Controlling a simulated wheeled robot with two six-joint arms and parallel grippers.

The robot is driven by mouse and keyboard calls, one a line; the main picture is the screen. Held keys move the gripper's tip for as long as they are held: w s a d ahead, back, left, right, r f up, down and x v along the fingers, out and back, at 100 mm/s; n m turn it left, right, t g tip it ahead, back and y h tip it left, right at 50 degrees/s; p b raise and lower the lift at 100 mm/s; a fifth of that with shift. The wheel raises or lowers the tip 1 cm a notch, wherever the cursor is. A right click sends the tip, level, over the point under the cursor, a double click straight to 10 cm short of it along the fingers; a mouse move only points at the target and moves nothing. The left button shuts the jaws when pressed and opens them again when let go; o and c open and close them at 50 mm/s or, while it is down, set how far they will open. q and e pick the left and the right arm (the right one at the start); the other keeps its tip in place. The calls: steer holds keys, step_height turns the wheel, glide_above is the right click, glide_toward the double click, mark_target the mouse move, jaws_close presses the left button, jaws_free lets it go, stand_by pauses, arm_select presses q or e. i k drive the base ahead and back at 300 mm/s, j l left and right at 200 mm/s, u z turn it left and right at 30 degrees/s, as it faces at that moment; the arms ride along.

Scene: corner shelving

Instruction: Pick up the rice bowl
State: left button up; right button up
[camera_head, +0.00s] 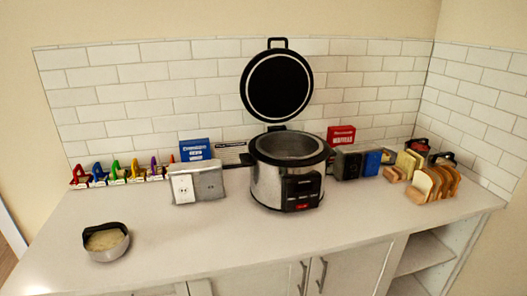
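The rice bowl (106,242) is a small grey metal bowl with a dark rim at the back and pale rice inside. It stands upright at the left front of the white counter, apart from everything else. A silver and black rice cooker (286,180) stands in the middle of the counter with its round black lid raised. The inside of the cooker is only partly visible. Neither of my grippers shows in the head view.
The white counter (200,240) is clear around the bowl. A grey and white box (196,184), a blue box (195,150) and several colourful small items (115,172) stand behind. Bread slices (434,184) stand at the right. A tiled wall bounds the back.

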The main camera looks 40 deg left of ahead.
mark_target(106, 242)
steer(key=u, duration=2.3)
steer(key=j+z, duration=0.15)
steer(key=z, duration=0.3)
steer(key=i+j+z, duration=0.1)
steer(key=z, duration=0.3)
steer(key=j+z, duration=0.2)
steer(key=z, duration=0.25)
steer(key=j+z, duration=0.15)
steer(key=z, duration=0.3)
